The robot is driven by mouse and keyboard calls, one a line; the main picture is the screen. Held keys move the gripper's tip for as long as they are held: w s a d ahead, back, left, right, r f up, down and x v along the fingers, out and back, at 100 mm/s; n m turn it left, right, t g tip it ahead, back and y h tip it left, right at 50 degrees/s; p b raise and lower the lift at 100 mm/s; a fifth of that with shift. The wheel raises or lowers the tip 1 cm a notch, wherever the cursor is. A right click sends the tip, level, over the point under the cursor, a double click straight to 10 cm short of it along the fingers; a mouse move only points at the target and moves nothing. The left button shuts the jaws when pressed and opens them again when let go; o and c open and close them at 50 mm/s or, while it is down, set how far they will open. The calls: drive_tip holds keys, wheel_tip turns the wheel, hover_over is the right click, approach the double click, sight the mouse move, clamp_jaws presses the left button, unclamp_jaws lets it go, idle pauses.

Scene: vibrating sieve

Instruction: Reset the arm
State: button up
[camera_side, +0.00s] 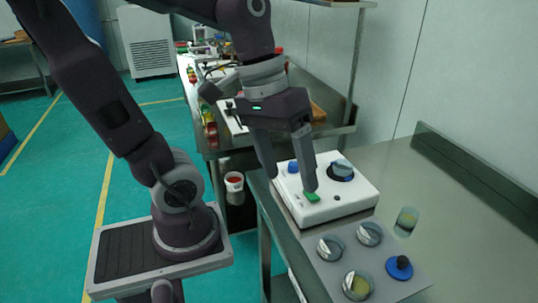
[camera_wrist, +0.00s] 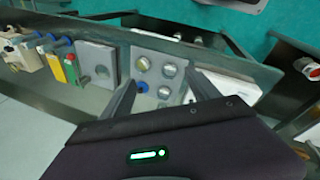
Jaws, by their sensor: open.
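My gripper (camera_side: 291,181) is open and empty, with its fingers pointing down over the white machine box (camera_side: 346,206) on the metal bench. One fingertip appears close to the green button on the box; I cannot tell whether it touches. The box has a blue knob (camera_side: 293,166) at its back left and a round dark mount with a clear-sided part (camera_side: 342,169) on top. In the wrist view my gripper's two fingers (camera_wrist: 162,88) stand apart with nothing held between them. The box (camera_wrist: 226,86) is partly hidden behind the right finger there.
A grey plate (camera_side: 334,283) in front of the box carries several round dishes and a blue knobbed piece (camera_side: 399,268). A clear jar (camera_side: 406,221) stands to the right. Another bench (camera_side: 213,150) with small items stands behind.

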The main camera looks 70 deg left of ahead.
drive_tip(key=s+m+t+y, duration=0.1)
drive_tip(key=s+a+r+m+t, duration=0.1)
drive_tip(key=m, duration=0.1)
drive_tip(key=s+r+m+t+y, duration=0.1)
drive_tip(key=shift+a+m+y, duration=0.15)
drive_tip(key=shift+m+y, duration=0.15)
drive_tip(key=shift+m, duration=0.1)
idle(0.9)
